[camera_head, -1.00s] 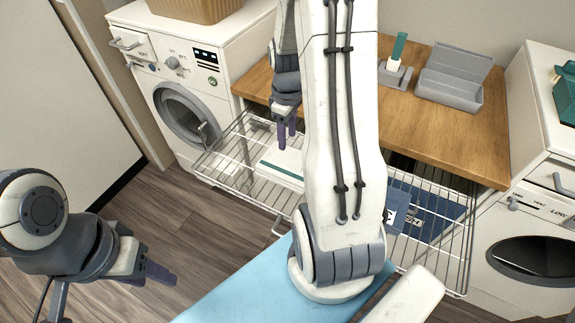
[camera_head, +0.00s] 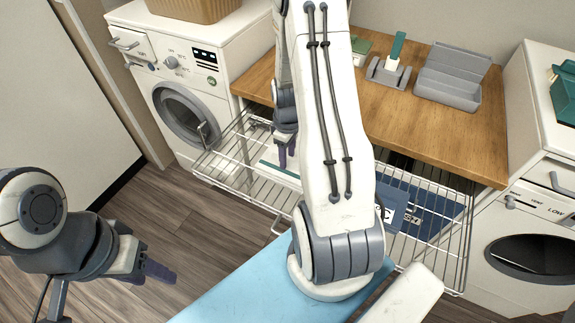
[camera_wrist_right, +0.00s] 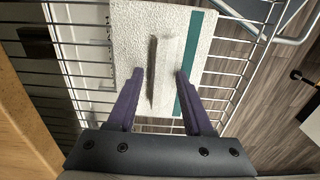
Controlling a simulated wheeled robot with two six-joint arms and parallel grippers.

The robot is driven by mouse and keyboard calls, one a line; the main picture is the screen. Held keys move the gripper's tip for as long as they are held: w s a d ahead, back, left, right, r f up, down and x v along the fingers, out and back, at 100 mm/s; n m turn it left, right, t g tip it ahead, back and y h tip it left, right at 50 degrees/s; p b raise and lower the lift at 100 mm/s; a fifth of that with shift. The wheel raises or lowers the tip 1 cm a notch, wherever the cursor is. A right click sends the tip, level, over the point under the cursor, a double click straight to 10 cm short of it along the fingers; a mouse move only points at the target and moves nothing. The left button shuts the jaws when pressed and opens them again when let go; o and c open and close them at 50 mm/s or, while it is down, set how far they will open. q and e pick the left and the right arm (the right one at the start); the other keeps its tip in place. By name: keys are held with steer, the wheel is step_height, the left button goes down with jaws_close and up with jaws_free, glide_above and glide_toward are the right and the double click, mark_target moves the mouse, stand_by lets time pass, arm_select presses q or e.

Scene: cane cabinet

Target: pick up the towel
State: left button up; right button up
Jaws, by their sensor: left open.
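The towel is white and textured, with a teal stripe along one edge. It lies in the pulled-out wire basket, partly hidden by my right arm in the head view (camera_head: 281,173). In the right wrist view the towel (camera_wrist_right: 135,45) has a raised ridge down its middle. My right gripper (camera_wrist_right: 160,72) is open over the towel, one finger on each side of the ridge; whether the fingers touch the cloth I cannot tell. It also shows low over the basket in the head view (camera_head: 286,158). My left gripper (camera_head: 158,272) is open and empty at the lower left, far from the towel.
The wire basket (camera_head: 232,187) juts out below the wooden countertop (camera_head: 440,125). Dark blue cloths (camera_head: 430,215) lie in its right part. A washer (camera_head: 165,80) stands left, another right (camera_head: 545,245). A blue board (camera_head: 235,292) is in front. Floor is free at left.

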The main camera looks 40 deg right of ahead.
jaws_close()
stand_by(1.2)
